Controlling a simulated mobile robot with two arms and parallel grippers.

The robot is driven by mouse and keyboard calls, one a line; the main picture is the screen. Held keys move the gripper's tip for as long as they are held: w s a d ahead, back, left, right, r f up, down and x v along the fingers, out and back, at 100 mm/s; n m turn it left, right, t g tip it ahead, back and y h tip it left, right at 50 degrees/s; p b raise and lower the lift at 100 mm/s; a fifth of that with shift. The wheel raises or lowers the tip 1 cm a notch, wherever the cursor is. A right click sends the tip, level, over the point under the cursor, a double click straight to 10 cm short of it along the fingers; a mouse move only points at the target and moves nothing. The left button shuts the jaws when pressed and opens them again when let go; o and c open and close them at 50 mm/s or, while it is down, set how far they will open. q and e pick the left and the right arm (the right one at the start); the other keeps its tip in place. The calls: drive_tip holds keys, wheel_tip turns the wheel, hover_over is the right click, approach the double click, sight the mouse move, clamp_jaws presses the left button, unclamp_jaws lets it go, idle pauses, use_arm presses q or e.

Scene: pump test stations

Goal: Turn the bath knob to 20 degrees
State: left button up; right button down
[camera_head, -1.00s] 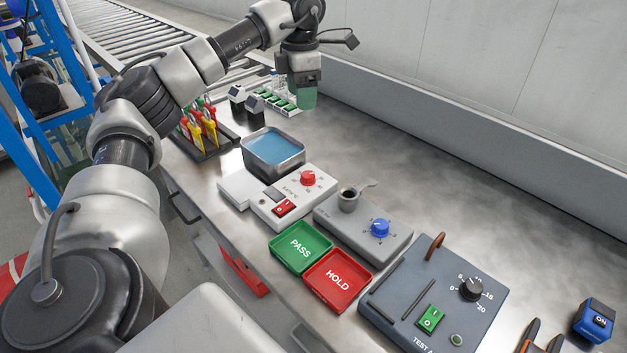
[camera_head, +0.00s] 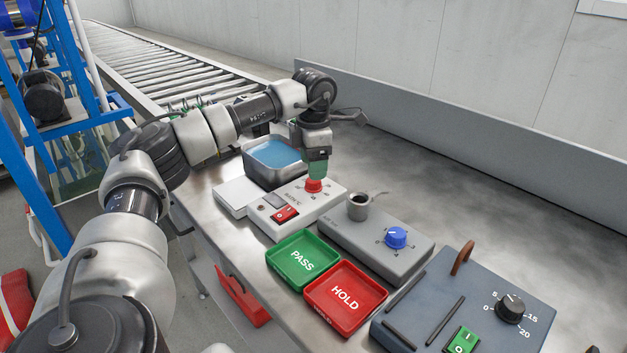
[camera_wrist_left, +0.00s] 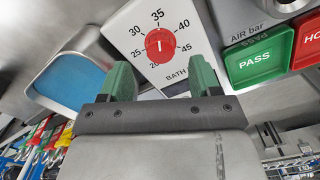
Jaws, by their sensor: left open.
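The bath knob (camera_head: 313,187) is a round red knob on a white box (camera_head: 268,225) beside the blue-filled bath (camera_head: 246,170). In the left wrist view the knob (camera_wrist_left: 160,45) carries a short white mark that stands near upright, toward 35 on the printed scale. My left gripper (camera_head: 317,172) is above the knob, pointing down, and partly hides it and its scale. In the left wrist view its green fingers (camera_wrist_left: 161,80) are apart with nothing between them, and the knob shows beyond the tips. Whether they touch it cannot be told. My right gripper is not in view.
A red rocker switch (camera_head: 285,214) is on the same box. A grey box with a blue knob (camera_head: 396,237) and a metal cup (camera_head: 358,208) stands to the right. Green PASS (camera_head: 285,275) and red HOLD (camera_head: 325,312) trays lie in front. Bare bench (camera_head: 450,190) is behind.

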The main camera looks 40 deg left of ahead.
sight(313, 184)
use_arm(q)
drive_tip(key=shift+f, duration=2)
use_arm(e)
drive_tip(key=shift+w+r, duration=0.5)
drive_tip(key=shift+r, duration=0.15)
use_arm(q)
drive_tip(key=c, duration=0.9)
